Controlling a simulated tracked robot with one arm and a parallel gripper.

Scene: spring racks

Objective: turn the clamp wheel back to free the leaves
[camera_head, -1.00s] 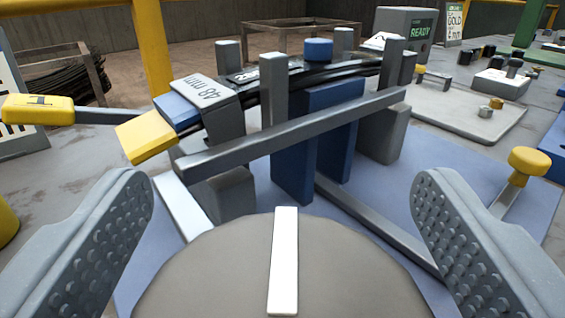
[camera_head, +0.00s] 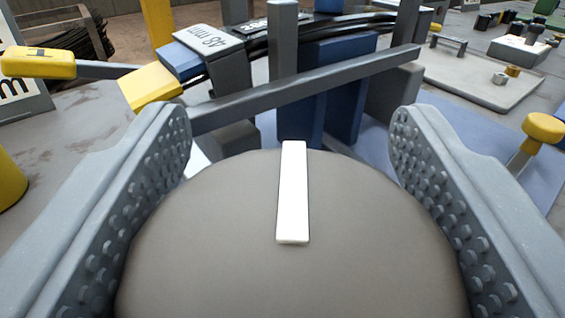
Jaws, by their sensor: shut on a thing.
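The clamp wheel (camera_head: 220,245) is a large grey-brown disc at the bottom middle, with a white bar mark (camera_head: 292,192) pointing away from me. My gripper (camera_head: 290,170) is shut on the wheel, one studded finger against each side of its rim. Beyond it, the dark curved leaves (camera_head: 345,27) lie in the clamp rack between grey posts, under a tag reading 48 mm (camera_head: 208,38). A grey bar (camera_head: 300,88) crosses in front of blue blocks (camera_head: 340,85). The wheel's near edge is cut off by the frame.
A yellow-ended lever marked 1 (camera_head: 38,62) is at the left, and a yellow block (camera_head: 150,87) is by the rack. A yellow knob (camera_head: 543,127) stands at the right. A pale tray (camera_head: 480,75) with small parts lies at the back right.

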